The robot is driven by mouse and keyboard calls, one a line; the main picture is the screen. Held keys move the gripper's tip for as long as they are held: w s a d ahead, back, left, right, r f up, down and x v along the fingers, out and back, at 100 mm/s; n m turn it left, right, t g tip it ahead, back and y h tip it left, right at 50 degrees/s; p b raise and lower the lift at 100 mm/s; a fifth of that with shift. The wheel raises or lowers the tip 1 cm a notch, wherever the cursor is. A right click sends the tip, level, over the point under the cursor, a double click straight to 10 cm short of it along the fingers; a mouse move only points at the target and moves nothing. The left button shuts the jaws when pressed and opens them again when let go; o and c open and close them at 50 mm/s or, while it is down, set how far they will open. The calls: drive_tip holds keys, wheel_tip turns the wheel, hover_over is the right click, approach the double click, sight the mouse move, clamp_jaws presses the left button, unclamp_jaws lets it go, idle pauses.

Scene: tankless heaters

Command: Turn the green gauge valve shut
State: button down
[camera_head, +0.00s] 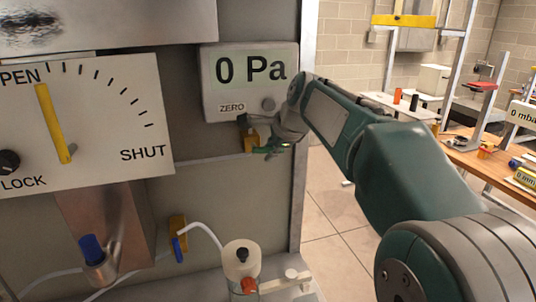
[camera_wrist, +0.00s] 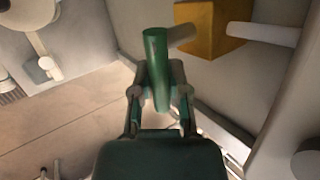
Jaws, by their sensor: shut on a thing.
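The green gauge valve handle (camera_wrist: 156,60) stands between my gripper's fingers in the wrist view. In the head view only a small green part of the handle (camera_head: 264,150) shows beside the yellow valve body (camera_head: 250,138), just below the gauge. The valve body also shows in the wrist view (camera_wrist: 210,28). My gripper (camera_wrist: 160,92) is shut on the green handle, with one finger on each side. In the head view my gripper (camera_head: 274,142) is partly hidden by its own links. The gauge display (camera_head: 250,72) reads 0 Pa.
A white dial panel (camera_head: 105,110) at left has a yellow pointer (camera_head: 52,122) near OPEN. Below are a blue-handled valve (camera_head: 178,246), a blue knob (camera_head: 92,248) and a bottle (camera_head: 241,265) with a white hose. A workbench (camera_head: 465,152) stands at right, beyond clear floor.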

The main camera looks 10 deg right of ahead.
drive_tip(key=shift+s+r+n+h, duration=0.1)
drive_tip(key=shift+r+n+h, duration=0.25)
drive_tip(key=shift+h, duration=0.25)
drive_tip(key=c, duration=0.6)
unclamp_jaws()
drive_tip(key=shift+s+a, duration=0.1)
drive_tip(key=shift+a, duration=0.1)
